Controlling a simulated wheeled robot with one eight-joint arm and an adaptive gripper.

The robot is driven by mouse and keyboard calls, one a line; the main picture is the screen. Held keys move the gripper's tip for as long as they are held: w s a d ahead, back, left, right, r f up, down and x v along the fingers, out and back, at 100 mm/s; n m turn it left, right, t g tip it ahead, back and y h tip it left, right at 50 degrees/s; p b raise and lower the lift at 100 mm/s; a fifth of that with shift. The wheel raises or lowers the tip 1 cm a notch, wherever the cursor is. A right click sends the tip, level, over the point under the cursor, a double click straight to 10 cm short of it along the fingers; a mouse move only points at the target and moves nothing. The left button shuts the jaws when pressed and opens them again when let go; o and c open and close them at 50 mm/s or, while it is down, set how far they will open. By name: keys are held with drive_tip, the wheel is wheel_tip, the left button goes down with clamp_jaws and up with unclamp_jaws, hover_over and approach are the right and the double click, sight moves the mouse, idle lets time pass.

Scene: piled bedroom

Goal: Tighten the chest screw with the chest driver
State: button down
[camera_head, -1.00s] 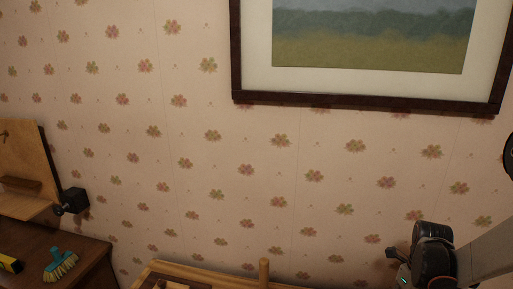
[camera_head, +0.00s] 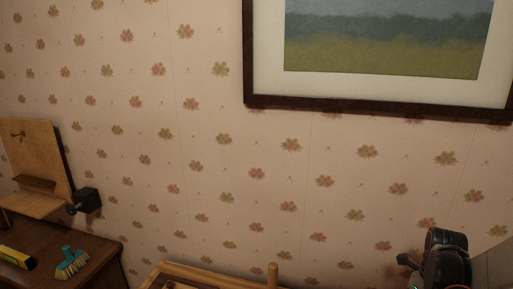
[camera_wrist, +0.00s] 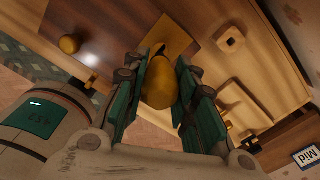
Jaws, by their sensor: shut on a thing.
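In the wrist view my gripper (camera_wrist: 158,95) is shut, its green-padded fingers on either side of a yellow, rounded handle (camera_wrist: 160,82), which looks like the chest driver. The handle's narrow end points away from me, toward a brass-coloured plate (camera_wrist: 176,34) on a wooden surface (camera_wrist: 110,25), probably the chest. I cannot tell whether the driver touches the plate. The chest screw cannot be made out; the handle and fingers cover part of the plate. In the head view only part of my arm shows at the lower right, and my gripper is out of view.
A round knob (camera_wrist: 69,44) and a square wooden piece with a hole (camera_wrist: 230,39) are on the wood around the gripper. In the head view, a dark table (camera_head: 85,240) at left holds a teal brush (camera_head: 72,262) and a yellow level (camera_head: 16,258). A framed picture (camera_head: 380,109) hangs above.

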drive_tip(key=shift+r, duration=0.45)
drive_tip(key=shift+r+p, duration=3.85)
drive_tip(key=shift+r, duration=1.6)
